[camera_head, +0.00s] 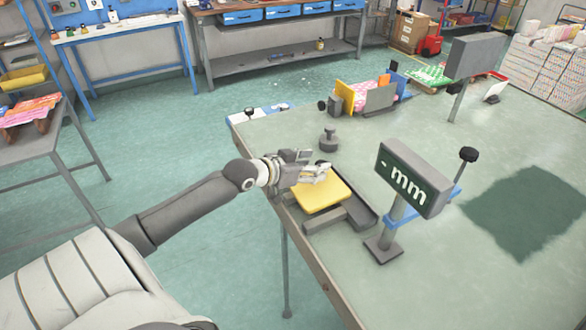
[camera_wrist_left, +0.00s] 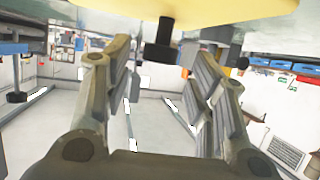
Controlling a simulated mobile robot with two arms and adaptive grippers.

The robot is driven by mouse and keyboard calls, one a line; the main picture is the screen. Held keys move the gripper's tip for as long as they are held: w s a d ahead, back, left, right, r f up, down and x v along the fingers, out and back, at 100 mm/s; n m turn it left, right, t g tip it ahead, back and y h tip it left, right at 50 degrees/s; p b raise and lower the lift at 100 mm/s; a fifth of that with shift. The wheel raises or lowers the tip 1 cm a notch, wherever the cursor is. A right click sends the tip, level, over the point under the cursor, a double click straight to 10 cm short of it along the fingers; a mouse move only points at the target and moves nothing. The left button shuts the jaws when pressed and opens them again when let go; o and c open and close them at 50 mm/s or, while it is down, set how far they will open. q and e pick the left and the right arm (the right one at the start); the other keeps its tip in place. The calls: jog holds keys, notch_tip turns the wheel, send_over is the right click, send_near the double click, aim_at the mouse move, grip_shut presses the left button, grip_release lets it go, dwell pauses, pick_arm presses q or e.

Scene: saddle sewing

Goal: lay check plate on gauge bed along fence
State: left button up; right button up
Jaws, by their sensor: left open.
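The yellow check plate (camera_head: 322,194) lies on the grey gauge bed (camera_head: 361,214) near the table's left edge. A grey bar (camera_head: 325,219) runs along the plate's near side; I cannot tell whether it is the fence or whether the plate touches it. My left gripper (camera_head: 318,166) is open at the plate's far-left edge, with no plate between its fingers. In the left wrist view the two fingers (camera_wrist_left: 160,70) stand apart, and the yellow plate (camera_wrist_left: 185,10) crosses the top of the picture beyond them. My right gripper is not in view.
A display reading "- mm" (camera_head: 407,180) stands on a post right of the bed, beside a black-knobbed lever (camera_head: 468,154). A small grey weight (camera_head: 328,140) stands behind the gripper. Coloured pieces in a holder (camera_head: 375,96) are farther back.

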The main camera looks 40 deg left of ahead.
pick_arm(q)
jog(key=v, duration=0.7)
jog(key=shift+f+b, duration=0.1)
jog(key=shift+b, duration=0.25)
jog(key=shift+s+a+r, duration=0.1)
jog(key=shift+s+r, duration=0.3)
jog(key=shift+s, duration=0.2)
jog(key=shift+s+f, duration=0.1)
